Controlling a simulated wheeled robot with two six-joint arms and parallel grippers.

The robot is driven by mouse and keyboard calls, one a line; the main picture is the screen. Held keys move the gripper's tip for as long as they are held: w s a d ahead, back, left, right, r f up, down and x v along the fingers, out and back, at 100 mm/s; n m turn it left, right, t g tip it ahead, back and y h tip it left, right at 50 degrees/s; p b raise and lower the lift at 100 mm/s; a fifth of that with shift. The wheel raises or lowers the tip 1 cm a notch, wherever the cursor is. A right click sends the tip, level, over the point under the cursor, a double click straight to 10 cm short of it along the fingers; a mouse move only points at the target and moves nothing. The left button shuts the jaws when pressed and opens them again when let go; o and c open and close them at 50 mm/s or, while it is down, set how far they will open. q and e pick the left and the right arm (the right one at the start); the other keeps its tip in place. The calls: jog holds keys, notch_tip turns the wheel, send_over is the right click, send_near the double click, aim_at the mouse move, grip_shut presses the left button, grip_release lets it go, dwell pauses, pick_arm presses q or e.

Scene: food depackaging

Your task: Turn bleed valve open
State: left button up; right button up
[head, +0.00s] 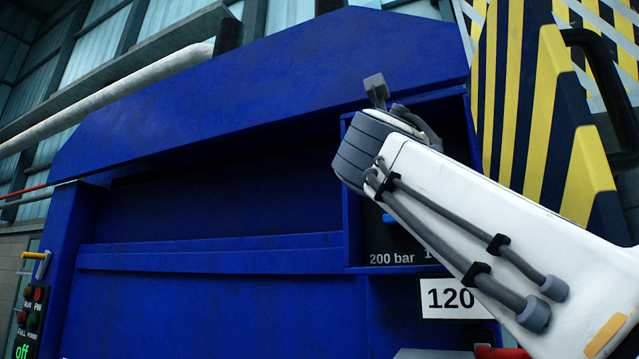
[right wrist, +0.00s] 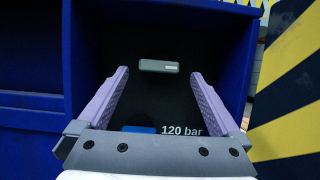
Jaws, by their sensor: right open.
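My right gripper (right wrist: 159,78) is open and empty, its two purple fingers pointing into a dark recessed panel (right wrist: 200,50) in the blue machine. A short grey bar handle (right wrist: 158,66) lies level on the panel, between the fingertips in the picture. I cannot tell whether they touch it. A blue part (right wrist: 138,129) shows lower, beside the text "120 bar". I cannot tell which of these is the bleed valve. In the head view my right arm covers most of the panel, and its fingers are mostly hidden. My left gripper is not in view.
The blue machine (head: 210,220) fills the head view, with blue walls around the recess. A yellow-black striped guard (head: 525,100) stands close on the right. A white "120" label (head: 440,298) is below the recess. A control box (head: 28,325) with lamps is at far left.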

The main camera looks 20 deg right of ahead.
jog(key=p+x, duration=0.1)
jog(key=x, duration=0.3)
jog(key=shift+w+d+p, duration=0.1)
jog(key=shift+p, duration=0.2)
jog(key=c, duration=1.3)
